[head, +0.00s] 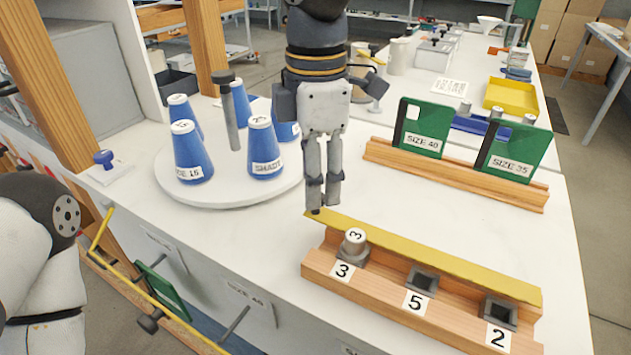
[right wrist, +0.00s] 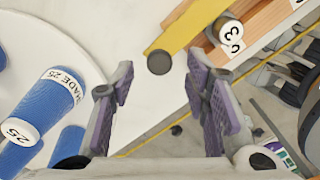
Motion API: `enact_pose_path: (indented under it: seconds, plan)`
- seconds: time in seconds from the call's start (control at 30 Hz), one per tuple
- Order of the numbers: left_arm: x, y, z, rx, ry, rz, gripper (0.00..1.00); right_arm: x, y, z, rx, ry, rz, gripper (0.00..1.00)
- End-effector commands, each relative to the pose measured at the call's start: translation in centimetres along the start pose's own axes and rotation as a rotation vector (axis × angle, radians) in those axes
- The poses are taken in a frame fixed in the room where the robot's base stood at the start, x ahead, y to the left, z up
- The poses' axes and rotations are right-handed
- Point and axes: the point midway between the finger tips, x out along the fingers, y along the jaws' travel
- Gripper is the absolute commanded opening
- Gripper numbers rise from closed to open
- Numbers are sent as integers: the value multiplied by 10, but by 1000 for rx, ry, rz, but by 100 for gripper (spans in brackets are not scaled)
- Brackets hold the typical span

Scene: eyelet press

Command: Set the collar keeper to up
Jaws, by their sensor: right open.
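The long yellow bar, which I take for the collar keeper (head: 430,257), runs along the back of a wooden collar rack (head: 375,297). It also shows in the right wrist view (right wrist: 187,27), with a dark round knob (right wrist: 159,62) at its near end. Whether it counts as up or down I cannot tell. My right gripper (head: 322,207) points down at the bar's left end, its fingertips close to the knob. In the right wrist view its fingers are apart, with nothing between them, and the knob lies beyond the gap. My left gripper is out of view.
A collar marked 3 (head: 354,243) stands in the rack's left socket; sockets 5 (head: 424,279) and 2 (head: 499,311) look empty. A white turntable (head: 220,195) with blue cones is at left. Green size plates (head: 424,128) stand in a wooden holder behind. Bare tabletop lies between.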

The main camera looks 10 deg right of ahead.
Motion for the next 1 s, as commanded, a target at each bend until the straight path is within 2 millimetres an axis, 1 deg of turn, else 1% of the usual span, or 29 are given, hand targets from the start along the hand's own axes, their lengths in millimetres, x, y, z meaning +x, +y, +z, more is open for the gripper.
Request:
enact_pose_path:
  seconds: [0.03,0.13,0.23,0.4,0.43,0.47,0.5,0.57,0.6,0.63,0.87,1.0]
  plan:
    - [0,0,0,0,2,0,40,7,0,0,0,0,-1,42]
    - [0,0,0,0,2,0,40,16,0,0,1,0,1,42]
    - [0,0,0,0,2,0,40,20,0,0,1,0,2,42]
    - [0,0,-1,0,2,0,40,20,0,0,1,0,2,42]
    - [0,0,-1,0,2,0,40,20,0,0,1,0,2,40]
    - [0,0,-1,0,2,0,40,20,0,0,1,0,2,33]
    - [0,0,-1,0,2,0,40,20,0,0,1,0,2,24]
    - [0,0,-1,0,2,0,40,20,0,0,1,0,2,11]
    - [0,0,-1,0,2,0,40,20,0,0,1,0,2,2]
    - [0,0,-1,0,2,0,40,20,0,0,1,0,2,0]
    - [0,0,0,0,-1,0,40,20,1,0,1,8,-7,0]
    - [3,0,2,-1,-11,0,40,21,3,2,3,41,-41,0]
